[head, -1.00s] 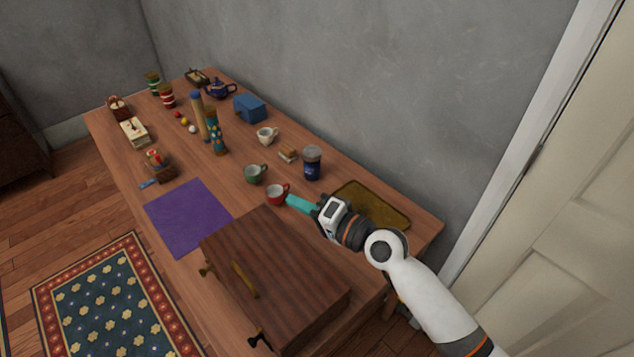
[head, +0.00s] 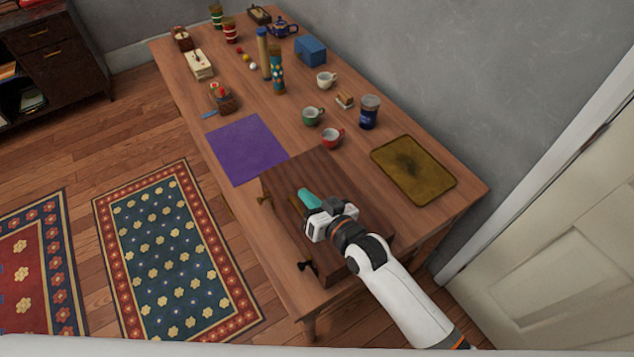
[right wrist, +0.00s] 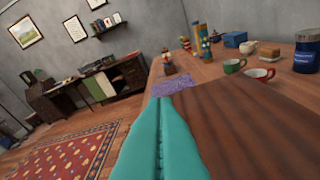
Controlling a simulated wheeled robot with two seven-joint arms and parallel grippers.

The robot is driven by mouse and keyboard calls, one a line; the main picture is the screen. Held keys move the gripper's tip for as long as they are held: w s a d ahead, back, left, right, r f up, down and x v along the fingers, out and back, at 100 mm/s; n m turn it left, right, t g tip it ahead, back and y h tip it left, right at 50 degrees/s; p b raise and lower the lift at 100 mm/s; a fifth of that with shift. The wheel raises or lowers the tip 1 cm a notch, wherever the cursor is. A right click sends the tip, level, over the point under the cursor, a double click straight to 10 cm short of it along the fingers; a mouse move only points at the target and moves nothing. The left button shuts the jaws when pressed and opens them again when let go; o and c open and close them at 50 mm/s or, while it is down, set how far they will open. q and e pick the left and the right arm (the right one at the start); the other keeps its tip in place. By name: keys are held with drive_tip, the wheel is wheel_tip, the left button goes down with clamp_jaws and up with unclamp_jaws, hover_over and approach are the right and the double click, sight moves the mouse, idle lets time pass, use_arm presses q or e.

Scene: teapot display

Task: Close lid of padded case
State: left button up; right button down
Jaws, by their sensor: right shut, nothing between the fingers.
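The case (head: 326,168) is a dark brown wooden box at the near end of the table, and its lid lies down flat. Its front side shows a brass latch (head: 263,200) and a dark latch (head: 306,266); my right gripper and arm hide part of the lid and handle. The padding inside is not visible. My right gripper (head: 308,195) has teal fingers, shut and empty, above the lid near its front edge. In the right wrist view the lid (right wrist: 262,125) spreads to the right of the fingers; I cannot tell if they touch it. My left gripper is not in view.
A purple cloth (head: 245,150) lies left of the case. A red cup (head: 332,139), a green cup (head: 312,117), a dark blue jar (head: 369,112) and a brown tray (head: 413,169) stand beyond it. A wall runs along the table's back. Patterned rugs lie on the floor in front.

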drive_tip(key=shift+s+a+f, duration=0.2)
drive_tip(key=shift+a+f, duration=0.1)
drive_tip(key=shift+f, duration=0.25)
drive_tip(key=shift+s+a+f, duration=0.15)
drive_tip(key=shift+a+f, duration=0.05)
drive_tip(key=shift+f, duration=0.3)
drive_tip(key=shift+s+a+f, duration=0.1)
drive_tip(key=shift+a+f, duration=0.05)
drive_tip(key=shift+f, duration=0.35)
